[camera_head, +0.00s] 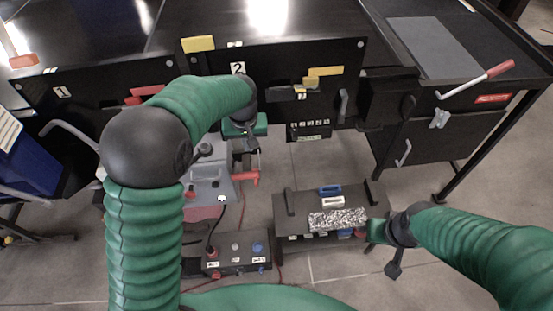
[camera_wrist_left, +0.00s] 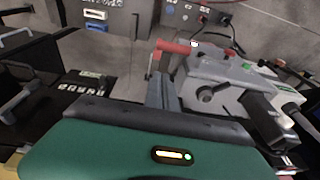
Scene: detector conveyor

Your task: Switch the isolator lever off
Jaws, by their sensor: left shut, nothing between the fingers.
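My left gripper (camera_head: 253,150) is shut and empty, pointing down beside a grey machine (camera_head: 210,185). In the left wrist view its narrow fingers (camera_wrist_left: 160,90) show just below a red handle (camera_wrist_left: 178,46) on that machine. The same red handle (camera_head: 245,179) shows below the gripper in the head view; contact cannot be told. A metal lever with a red grip (camera_head: 490,74) slants up over the right cabinet, above a red label (camera_head: 492,98). Which one is the isolator lever is not clear. My right gripper (camera_head: 393,262) hangs at the lower right; its fingers are unclear.
A black case (camera_head: 290,215) with blue and white handles stands on the floor. A control box (camera_head: 237,258) with knobs and cables is left of it. Black conveyor panels with yellow and red latches line the back. Floor is free at the lower right (camera_head: 340,262).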

